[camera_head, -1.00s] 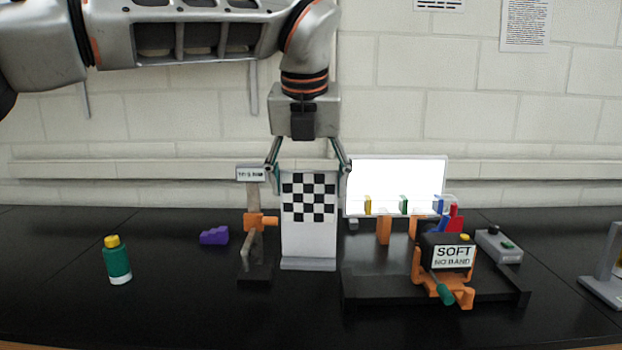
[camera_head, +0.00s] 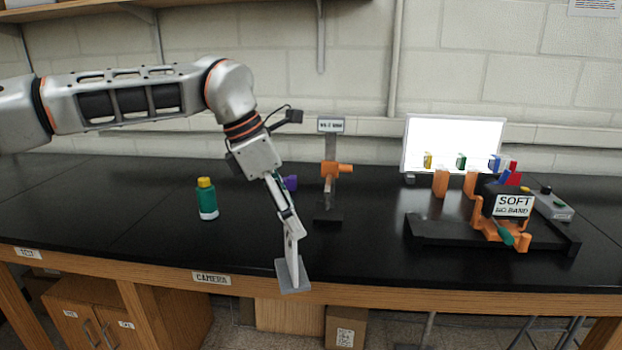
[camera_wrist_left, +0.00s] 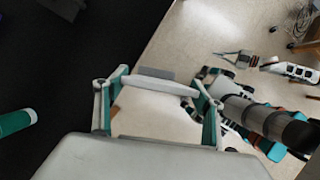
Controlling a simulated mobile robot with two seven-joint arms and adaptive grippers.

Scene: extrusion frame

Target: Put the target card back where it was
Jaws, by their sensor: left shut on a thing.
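My left gripper (camera_head: 288,222) is shut on the target card (camera_head: 292,250), a thin white upright board on a grey foot (camera_head: 293,275). The card is seen nearly edge-on in the head view, so its checkered face is hidden. Its foot overlaps the table's front edge there; I cannot tell whether it touches. In the left wrist view the card's top edge (camera_wrist_left: 152,85) spans between the two fingers, with floor visible beyond. What seems to be my right gripper (camera_wrist_left: 232,55) shows small in the left wrist view; its opening is unclear.
A green bottle with yellow cap (camera_head: 207,200) stands left of the arm. An orange clamp on a stand (camera_head: 330,180) is right of it. The black fixture with a SOFT sign (camera_head: 514,205) and a lit panel (camera_head: 453,143) are farther right. A CAMERA label (camera_head: 211,279) marks the table edge.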

